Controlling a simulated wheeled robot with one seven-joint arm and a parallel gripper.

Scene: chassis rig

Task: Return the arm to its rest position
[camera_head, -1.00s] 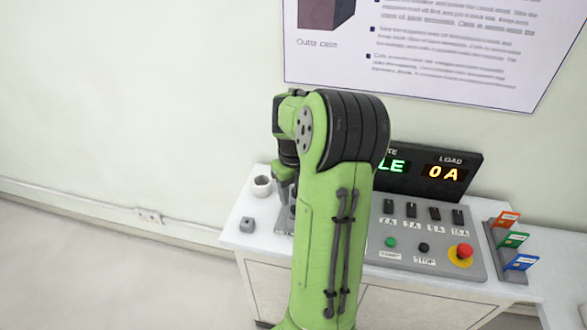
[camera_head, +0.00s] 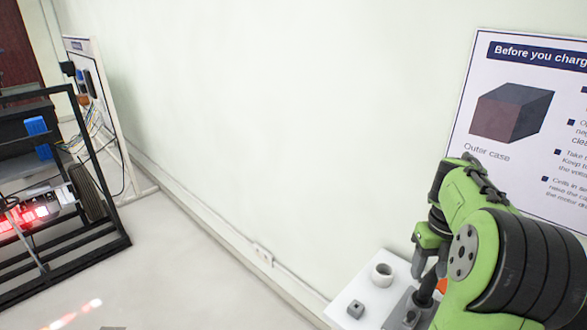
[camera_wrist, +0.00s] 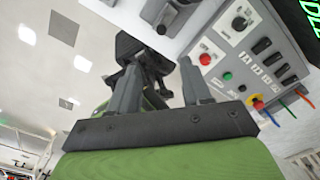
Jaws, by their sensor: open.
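My green and black arm (camera_head: 470,245) fills the lower right of the head view. It is bent at the elbow above the white table (camera_head: 345,297). My gripper (camera_wrist: 158,75) shows in the wrist view as two grey fingers spread apart with no held object visible between them. In the head view its end hangs over the table beside the white cup, partly hidden by my arm. I cannot tell its exact height above the table there.
A control panel (camera_wrist: 245,55) with buttons and switches lies close by in the wrist view. A black frame rack (camera_head: 110,245) stands left. The floor between (camera_head: 190,270) is clear.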

